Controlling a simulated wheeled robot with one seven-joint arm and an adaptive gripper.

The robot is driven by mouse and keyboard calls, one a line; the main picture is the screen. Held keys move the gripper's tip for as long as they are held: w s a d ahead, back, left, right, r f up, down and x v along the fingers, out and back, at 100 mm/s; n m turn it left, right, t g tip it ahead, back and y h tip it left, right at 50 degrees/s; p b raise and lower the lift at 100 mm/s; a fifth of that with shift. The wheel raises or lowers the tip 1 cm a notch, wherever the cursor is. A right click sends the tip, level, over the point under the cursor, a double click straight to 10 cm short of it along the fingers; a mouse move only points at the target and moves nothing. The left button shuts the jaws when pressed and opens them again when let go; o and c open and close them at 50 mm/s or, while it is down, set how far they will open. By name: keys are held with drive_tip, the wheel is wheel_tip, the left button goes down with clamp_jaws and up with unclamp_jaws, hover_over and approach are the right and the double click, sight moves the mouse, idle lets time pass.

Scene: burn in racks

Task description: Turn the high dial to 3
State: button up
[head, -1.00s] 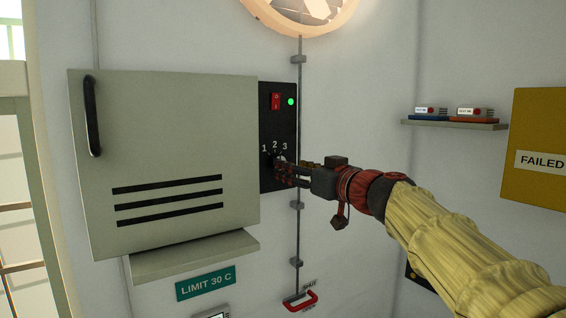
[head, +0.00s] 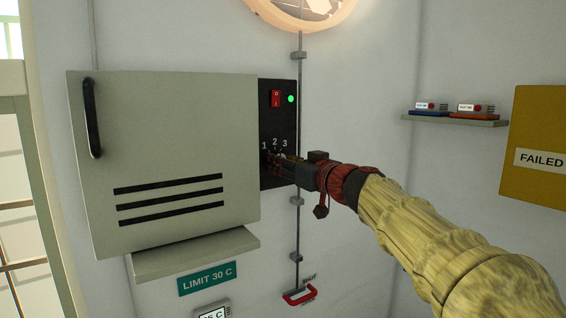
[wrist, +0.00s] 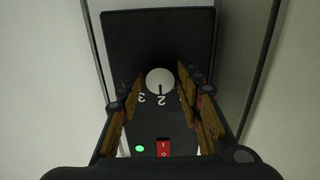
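The dial (wrist: 160,82) is a round pale knob on the black control panel (head: 278,125). In the wrist view, which shows the panel upside down, its dark pointer line points at the 2. The 3 shows beside it, and the 1 is hidden there. In the head view the labels 1, 2 and 3 show above my gripper (head: 273,160), which covers most of the dial. In the wrist view my gripper (wrist: 160,82) is open, with one finger on each side of the dial and a small gap to each.
A grey cabinet (head: 165,150) with a black handle stands left of the panel. A red rocker switch (head: 276,98) and a green light (head: 291,99) sit above the dial. A conduit (head: 298,230) runs down the wall at right, with a red handle (head: 299,297) low down.

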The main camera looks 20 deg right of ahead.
drive_tip(key=c, duration=0.6)
drive_tip(key=shift+c, duration=0.7)
drive_tip(key=shift+m+b, duration=0.3)
drive_tip(key=shift+b, duration=0.15)
drive_tip(key=m+b, duration=0.7)
drive_tip(key=m, duration=0.8)
drive_tip(key=shift+m, duration=0.3)
drive_tip(key=o, duration=1)
